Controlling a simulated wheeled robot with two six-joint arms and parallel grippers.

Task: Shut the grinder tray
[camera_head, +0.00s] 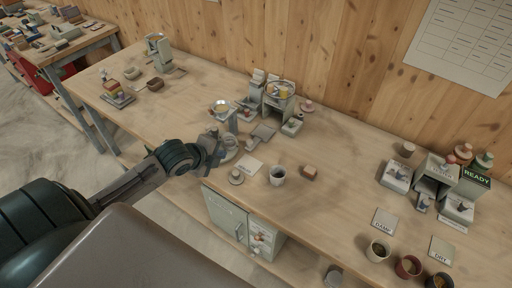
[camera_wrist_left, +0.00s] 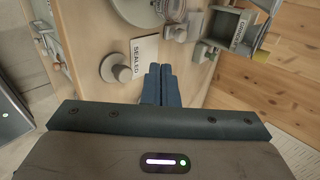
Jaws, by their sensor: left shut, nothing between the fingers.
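The grinder (camera_head: 279,98) is a grey machine with a clear hopper holding something orange, at the back middle of the bench. Its grey tray (camera_head: 262,133) appears to stick out at the front, toward the bench edge. In the left wrist view the tray (camera_wrist_left: 202,51) shows in front of the labelled grinder body (camera_wrist_left: 240,30). My left gripper (camera_head: 212,146) is shut and empty, left of the tray and apart from it, near the bench's front edge. Its closed fingers (camera_wrist_left: 159,72) show in the left wrist view. My right gripper is not in view.
A card marked SEALED (camera_wrist_left: 142,57) and a round grey lid (camera_head: 236,177) lie near the gripper. A scale-like stand with a dish (camera_head: 222,107) is left of the grinder. A cup (camera_head: 277,175) and a small brown block (camera_head: 309,171) stand in front.

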